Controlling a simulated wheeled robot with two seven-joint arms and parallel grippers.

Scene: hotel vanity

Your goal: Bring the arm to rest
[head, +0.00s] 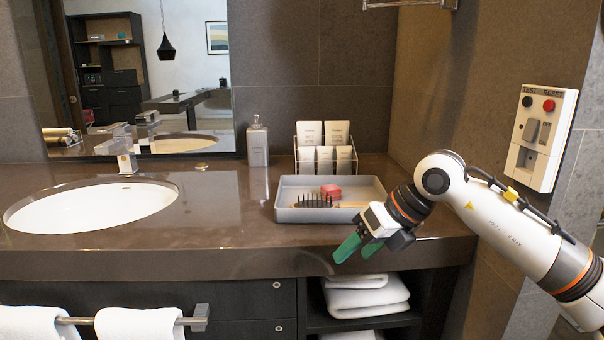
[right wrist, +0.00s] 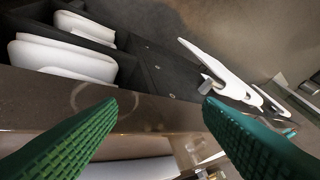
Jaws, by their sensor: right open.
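My right gripper (head: 358,248) comes in from the right in the head view, in front of the vanity counter's front edge, just below and before the grey tray. Its green fingers point down and to the left. In the right wrist view the two green fingers (right wrist: 165,135) are spread wide with nothing between them. Beyond them are the brown counter (right wrist: 40,105) edge and the shelf with white towels. My left gripper does not show in either view.
The grey tray (head: 290,213) holds a brush and a red item. The sink (head: 90,205) is at left. A switch box (head: 541,138) is on the right wall. Towels (head: 365,298) lie below.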

